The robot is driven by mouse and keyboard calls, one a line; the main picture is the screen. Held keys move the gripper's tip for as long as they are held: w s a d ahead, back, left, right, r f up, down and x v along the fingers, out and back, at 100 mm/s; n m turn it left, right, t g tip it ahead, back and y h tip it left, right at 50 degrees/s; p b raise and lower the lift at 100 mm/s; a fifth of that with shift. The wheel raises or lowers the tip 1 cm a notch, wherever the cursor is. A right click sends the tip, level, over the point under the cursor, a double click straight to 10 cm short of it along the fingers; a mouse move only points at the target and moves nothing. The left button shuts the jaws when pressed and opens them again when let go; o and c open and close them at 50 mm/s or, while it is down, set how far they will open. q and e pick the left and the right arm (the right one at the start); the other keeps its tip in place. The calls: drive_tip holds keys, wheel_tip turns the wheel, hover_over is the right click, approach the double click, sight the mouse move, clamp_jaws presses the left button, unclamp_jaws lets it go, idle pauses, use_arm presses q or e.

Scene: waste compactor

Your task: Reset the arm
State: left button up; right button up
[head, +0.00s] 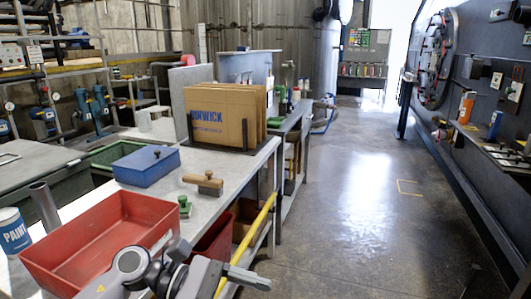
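One of my arms comes in at the bottom, from the left, in front of the red bin. Its gripper (248,278), which I take as my left one, points right past the bench's front edge. A finger shows, but the gap between the fingers cannot be made out. I see nothing held in it. My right arm and gripper are out of view.
The grey bench (228,155) carries a red open bin (100,240), a blue lidded box (146,167), a wooden-handled tool (205,183), cardboard sheets (220,115) and a paint can (12,230). The floor (360,200) to the right is clear, up to a dark machine wall (460,100).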

use_arm(q)
drive_tip(key=w+a+f+m+t+y, duration=0.1)
drive_tip(key=a+f+m+t+y, duration=0.2)
drive_tip(key=m+t, duration=1.05)
drive_tip(key=w+a+f+m+t+y, duration=0.1)
drive_tip(key=w+a+f+m+t, duration=0.3)
drive_tip(key=m, duration=1.7)
drive_tip(key=s+a+f+n+g+y, duration=0.2)
drive_tip(key=s+a+f+n+y, duration=0.2)
drive_tip(key=s+f+n, duration=0.4)
drive_tip(key=s+a+f+n+g+y+p, duration=0.1)
drive_tip(key=s+a+f+n+g+y, duration=0.1)
drive_tip(key=s+a+f+n+y, duration=0.3)
drive_tip(key=s+a+f+n, duration=0.1)
drive_tip(key=s+f+n, duration=0.2)
drive_tip(key=f+n, duration=0.2)
drive_tip(key=shift+s+a+f+n, duration=0.25)
drive_tip(key=shift+s+n, duration=0.1)
drive_tip(key=shift+n, duration=0.4)
drive_tip(key=shift+g, duration=0.25)
